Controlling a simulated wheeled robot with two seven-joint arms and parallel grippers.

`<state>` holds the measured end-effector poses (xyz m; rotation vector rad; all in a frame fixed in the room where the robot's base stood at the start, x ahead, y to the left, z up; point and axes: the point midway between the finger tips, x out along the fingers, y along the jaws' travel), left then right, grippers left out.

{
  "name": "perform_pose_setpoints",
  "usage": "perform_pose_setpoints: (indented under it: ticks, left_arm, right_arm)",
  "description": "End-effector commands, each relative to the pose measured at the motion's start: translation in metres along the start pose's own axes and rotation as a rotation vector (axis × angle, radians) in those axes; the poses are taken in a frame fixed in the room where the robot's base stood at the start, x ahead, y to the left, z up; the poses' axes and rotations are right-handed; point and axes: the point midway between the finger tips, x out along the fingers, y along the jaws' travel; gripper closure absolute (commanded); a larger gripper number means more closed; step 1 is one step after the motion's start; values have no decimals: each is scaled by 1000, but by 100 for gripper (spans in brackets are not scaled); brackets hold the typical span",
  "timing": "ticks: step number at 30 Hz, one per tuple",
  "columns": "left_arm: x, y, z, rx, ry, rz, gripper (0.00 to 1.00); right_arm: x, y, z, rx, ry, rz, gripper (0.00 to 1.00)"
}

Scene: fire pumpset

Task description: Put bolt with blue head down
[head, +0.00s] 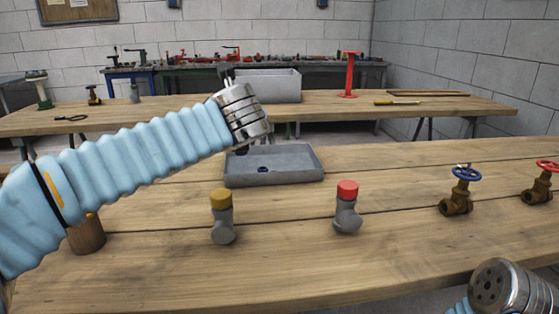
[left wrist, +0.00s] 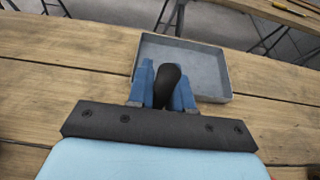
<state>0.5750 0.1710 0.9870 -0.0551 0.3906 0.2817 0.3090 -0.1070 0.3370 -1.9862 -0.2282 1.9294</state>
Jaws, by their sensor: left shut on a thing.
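My left gripper (left wrist: 165,74) shows in the left wrist view with blue fingers shut on a dark, rounded thing (left wrist: 167,86), apparently the bolt. Its blue head cannot be made out there. The fingers appear over the near left part of a grey tray (left wrist: 212,98). My right gripper's fingers are out of view.
On the near table stand a yellow-capped pipe fitting (head: 222,225), a red-capped one (head: 347,215), a blue-wheeled valve (head: 458,195) and a red-wheeled valve (head: 540,185). A brown cylinder (head: 87,238) is below my left arm. The wood right of the tray is clear.

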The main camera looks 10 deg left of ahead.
Motion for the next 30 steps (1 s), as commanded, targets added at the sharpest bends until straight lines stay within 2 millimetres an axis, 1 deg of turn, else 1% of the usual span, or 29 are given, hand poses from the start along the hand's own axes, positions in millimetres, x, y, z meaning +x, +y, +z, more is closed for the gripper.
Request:
perform_pose_setpoints:
  ticks: [2,5,13,14,15,18,21,26,28,30]
  left_arm:
    - [7,-3,-2,2,2,-4,100]
    - [25,-5,-3,3,4,-5,100]
    - [98,-13,-4,2,5,-4,100]
    - [106,-14,-7,2,5,-4,100]
    - [116,-14,-15,4,4,-4,100]
    - [136,-16,-25,4,3,-5,100]
    - [148,-17,-31,3,2,-5,100]
    - [160,-18,-37,2,1,-6,100]
    - [170,-19,-43,3,3,-4,100]
    - [174,-18,-57,4,2,-4,100]
  right_arm:
    - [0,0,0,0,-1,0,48]
    - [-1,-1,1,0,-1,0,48]
    - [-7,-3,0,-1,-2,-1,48]
    - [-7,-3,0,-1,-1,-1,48]
    - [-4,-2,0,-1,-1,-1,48]
    - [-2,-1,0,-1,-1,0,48]
    - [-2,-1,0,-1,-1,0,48]
    - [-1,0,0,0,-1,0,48]
    - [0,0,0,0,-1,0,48]
    - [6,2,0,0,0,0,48]
